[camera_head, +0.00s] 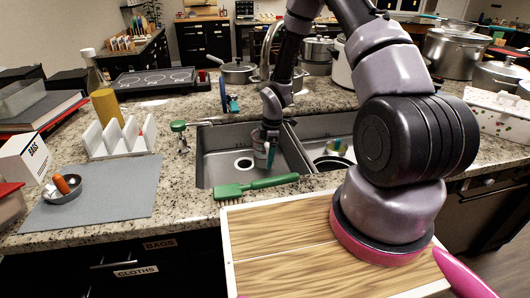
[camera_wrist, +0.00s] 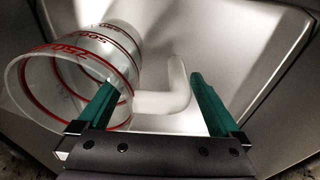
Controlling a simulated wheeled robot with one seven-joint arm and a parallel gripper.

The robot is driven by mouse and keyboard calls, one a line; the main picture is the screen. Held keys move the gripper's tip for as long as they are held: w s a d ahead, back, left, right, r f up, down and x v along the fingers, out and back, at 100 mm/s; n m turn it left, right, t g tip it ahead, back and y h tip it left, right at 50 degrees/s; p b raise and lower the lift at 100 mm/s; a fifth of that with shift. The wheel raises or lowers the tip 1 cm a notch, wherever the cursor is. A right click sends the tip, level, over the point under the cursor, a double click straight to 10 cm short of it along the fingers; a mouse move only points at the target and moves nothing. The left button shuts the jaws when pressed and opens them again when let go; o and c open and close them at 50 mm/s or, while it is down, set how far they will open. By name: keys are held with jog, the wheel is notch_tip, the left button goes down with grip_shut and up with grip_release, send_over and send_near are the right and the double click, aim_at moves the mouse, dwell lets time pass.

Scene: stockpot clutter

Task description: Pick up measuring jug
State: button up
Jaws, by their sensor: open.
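The measuring jug (camera_wrist: 80,72) is clear with red markings and lies to the left in the wrist view, its open mouth facing the lower left. Its pale handle (camera_wrist: 172,95) sticks out to the right. In the head view the jug (camera_head: 261,150) is small and partly hidden by my gripper in the left sink basin. My gripper (camera_wrist: 154,84) is open, with green fingers; the handle shows between them. The left finger overlaps the jug's mouth and wall in the picture; I cannot tell if it touches. In the head view my gripper (camera_head: 268,157) reaches down into the basin.
The sink's left basin (camera_head: 213,165) has steep metal walls around my gripper. A divider separates it from the right basin, which holds a bowl (camera_head: 333,163). A green brush (camera_head: 256,186) lies along the front edge. The faucet (camera_head: 270,42) stands behind my wrist.

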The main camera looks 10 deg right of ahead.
grip_shut()
jog(key=shift+r, duration=0.25)
notch_tip(320, 180, up, 18)
jog(key=s, duration=1.7)
jog(key=shift+s+f, duration=0.2)
jog(key=shift+s, duration=0.2)
dwell(0.6)
dwell(0.5)
